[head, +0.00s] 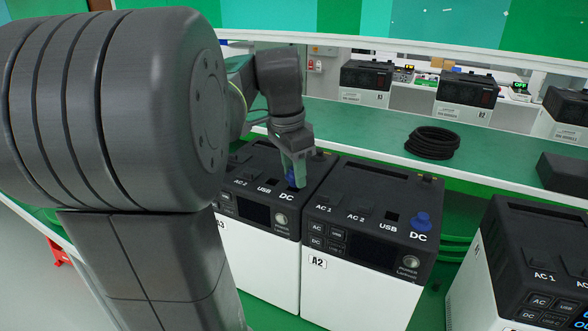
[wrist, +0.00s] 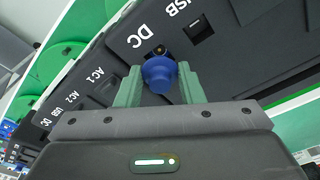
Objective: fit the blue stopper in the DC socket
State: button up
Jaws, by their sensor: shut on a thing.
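My gripper (wrist: 158,80) is shut on the blue stopper (wrist: 158,70), with one green finger on each side of it. In the wrist view the stopper is right at the DC socket (wrist: 160,50), a dark opening beside the white DC label, and partly hides it. I cannot tell whether the stopper touches or enters the socket. In the head view my gripper (head: 296,172) points down over the DC corner of the A3 unit (head: 262,190), and the stopper (head: 291,178) shows partly behind the fingers.
The A2 unit (head: 362,254) stands close on the right, with another blue stopper (head: 421,222) at its DC label. A third unit (head: 520,278) is farther right. A black cable coil (head: 432,142) lies on the green bench behind. A USB opening (wrist: 197,28) is near the socket.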

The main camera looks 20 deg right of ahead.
jog(key=shift+f+b, duration=0.45)
jog(key=shift+f, duration=0.35)
dwell(0.4)
jog(key=o, duration=1)
jog(key=shift+o, duration=0.2)
notch_tip(320, 180, up, 14)
jog(key=a, duration=0.1)
jog(key=shift+a+f, duration=0.15)
jog(key=shift+a, duration=0.2)
jog(key=shift+s+f, duration=0.1)
jog(key=f, duration=0.4)
jog(key=d+f, duration=0.1)
jog(key=f, duration=0.8)
jog(key=shift+d+f, duration=0.3)
jog(key=shift+d, duration=0.05)
jog(key=shift+r, duration=0.25)
jog(key=shift+r, duration=0.1)
